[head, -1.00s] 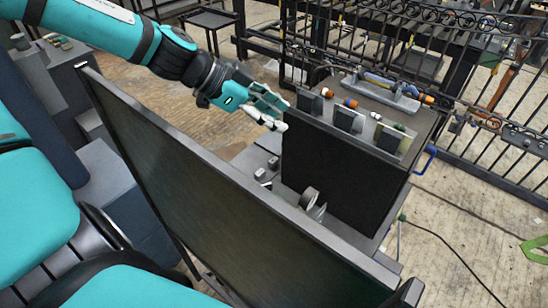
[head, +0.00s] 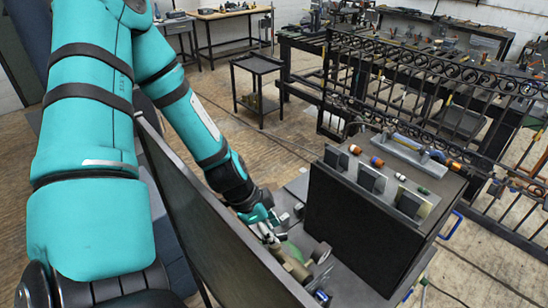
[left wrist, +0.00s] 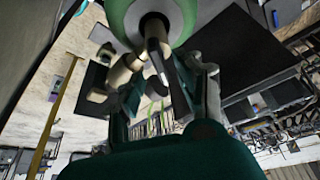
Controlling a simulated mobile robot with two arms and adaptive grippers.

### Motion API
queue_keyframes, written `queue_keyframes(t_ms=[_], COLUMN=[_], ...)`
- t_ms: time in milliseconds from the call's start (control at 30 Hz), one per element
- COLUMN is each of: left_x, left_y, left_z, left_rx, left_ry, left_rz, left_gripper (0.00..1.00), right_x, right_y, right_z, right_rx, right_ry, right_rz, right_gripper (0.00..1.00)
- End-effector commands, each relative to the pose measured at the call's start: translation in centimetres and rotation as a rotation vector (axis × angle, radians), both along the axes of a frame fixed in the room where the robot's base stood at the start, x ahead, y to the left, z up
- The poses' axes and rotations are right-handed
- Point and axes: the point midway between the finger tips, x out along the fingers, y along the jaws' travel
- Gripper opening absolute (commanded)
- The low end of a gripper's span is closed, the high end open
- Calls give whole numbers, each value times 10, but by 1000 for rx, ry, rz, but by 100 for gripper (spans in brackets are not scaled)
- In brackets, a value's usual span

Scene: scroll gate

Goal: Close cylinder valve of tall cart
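A green cylinder top (left wrist: 150,12) with a metal valve stem and brass-coloured fitting (left wrist: 122,72) shows at the top of the left wrist view. In the head view, the brass-coloured fitting (head: 296,268) shows low between a dark upright panel (head: 205,225) and a black box (head: 350,225). My left gripper (head: 266,232) reaches down into this gap, just above the fitting. In the left wrist view its fingers (left wrist: 165,98) are apart, with the valve parts close in front of or between them; contact cannot be told. My right gripper is not in view. Which body is the tall cart is unclear.
Several small clamps and coloured fittings (head: 372,180) sit on the black box's top. The dark panel bounds the gap on the left. A metal gate (head: 430,85) stands behind, and a small black table (head: 258,85) stands at the back.

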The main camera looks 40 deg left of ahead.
Motion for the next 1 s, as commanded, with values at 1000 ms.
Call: queue_keyframes(t_ms=[1000], left_x=[8], left_y=[-5], left_z=[-21], left_rx=[2], left_ry=[-2], left_rz=[-1], left_gripper=[0], right_x=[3], right_y=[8], right_z=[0], right_rx=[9], right_ry=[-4], right_rz=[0], right_gripper=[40])
